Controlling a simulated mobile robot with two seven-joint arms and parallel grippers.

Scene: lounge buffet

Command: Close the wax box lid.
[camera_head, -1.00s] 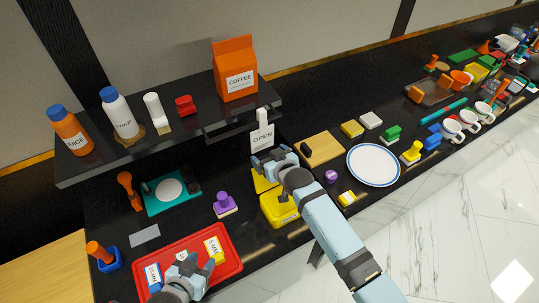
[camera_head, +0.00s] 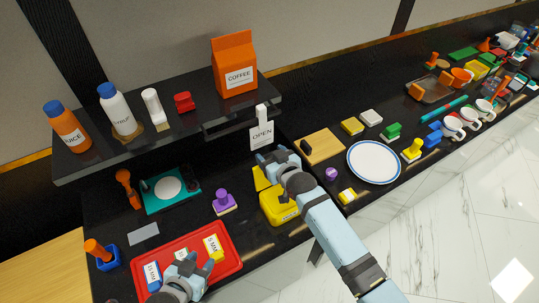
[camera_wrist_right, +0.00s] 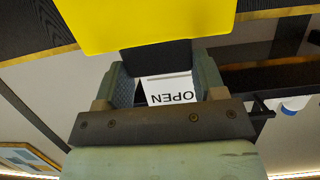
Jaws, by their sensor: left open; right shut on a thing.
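The yellow wax box (camera_head: 279,208) stands near the front edge of the black counter, partly hidden by my right arm. Its yellow lid (camera_head: 261,179) is raised at the back of the box, and it fills the top of the right wrist view (camera_wrist_right: 150,22). My right gripper (camera_head: 268,161) is at the lid's upper edge. It is shut on a dark part at the lid's edge (camera_wrist_right: 157,57), between its fingers. My left gripper (camera_head: 188,260) is open and empty over the red tray, away from the box.
The red tray (camera_head: 228,262) holds labelled blocks. A purple stamp (camera_head: 224,203) stands left of the box. A wooden board (camera_head: 322,146) and a white plate (camera_head: 374,163) lie to the right.

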